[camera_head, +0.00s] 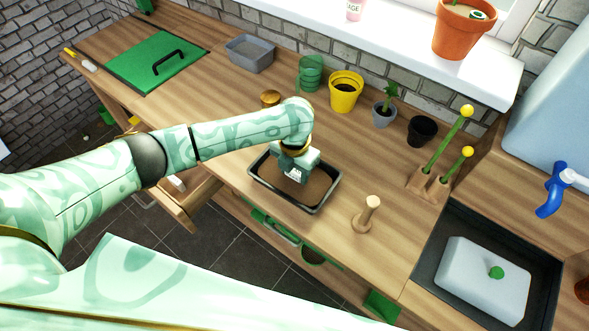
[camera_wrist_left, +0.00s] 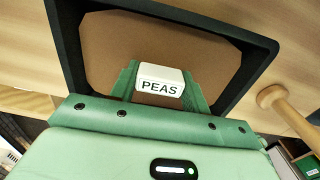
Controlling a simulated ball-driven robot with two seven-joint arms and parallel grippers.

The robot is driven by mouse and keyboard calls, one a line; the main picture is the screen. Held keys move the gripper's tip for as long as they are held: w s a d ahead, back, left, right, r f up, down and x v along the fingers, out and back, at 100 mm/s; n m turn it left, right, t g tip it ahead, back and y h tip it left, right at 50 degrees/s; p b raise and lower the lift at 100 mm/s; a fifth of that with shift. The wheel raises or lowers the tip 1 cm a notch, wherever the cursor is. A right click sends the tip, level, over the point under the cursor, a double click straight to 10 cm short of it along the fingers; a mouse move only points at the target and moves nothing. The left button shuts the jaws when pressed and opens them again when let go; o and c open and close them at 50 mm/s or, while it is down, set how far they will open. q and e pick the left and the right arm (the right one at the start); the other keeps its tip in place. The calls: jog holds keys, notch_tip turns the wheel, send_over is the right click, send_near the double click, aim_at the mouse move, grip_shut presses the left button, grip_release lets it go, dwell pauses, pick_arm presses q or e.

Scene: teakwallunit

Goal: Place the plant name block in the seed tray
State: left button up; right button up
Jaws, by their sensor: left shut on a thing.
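The plant name block is a small white block (camera_wrist_left: 161,80) marked PEAS, seen in the left wrist view between the green fingers of my left gripper (camera_wrist_left: 158,88). In the head view the block (camera_head: 295,174) shows as a small white patch below the left gripper (camera_head: 294,170). My left gripper is shut on the block. The seed tray (camera_head: 319,207) is a dark rectangular tray with brown soil, and the gripper with the block is over it. I cannot tell whether the block touches the soil. My right gripper is not in view.
A wooden peg (camera_head: 366,214) stands right of the tray. Behind are a yellow pot (camera_head: 345,92), a small plant pot (camera_head: 383,114), a black pot (camera_head: 421,131) and a grey bin (camera_head: 250,54). A sink (camera_head: 486,278) lies at the right. An open drawer (camera_head: 190,205) juts out at the front left.

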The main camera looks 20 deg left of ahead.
aim_at(294, 170)
pick_arm(q)
jog(key=o, duration=0.9)
jog(key=shift+f, duration=0.1)
jog(key=shift+o, duration=0.2)
notch_tip(294, 170, up, 12)
jog(key=p, duration=0.4)
jog(key=shift+r, duration=0.2)
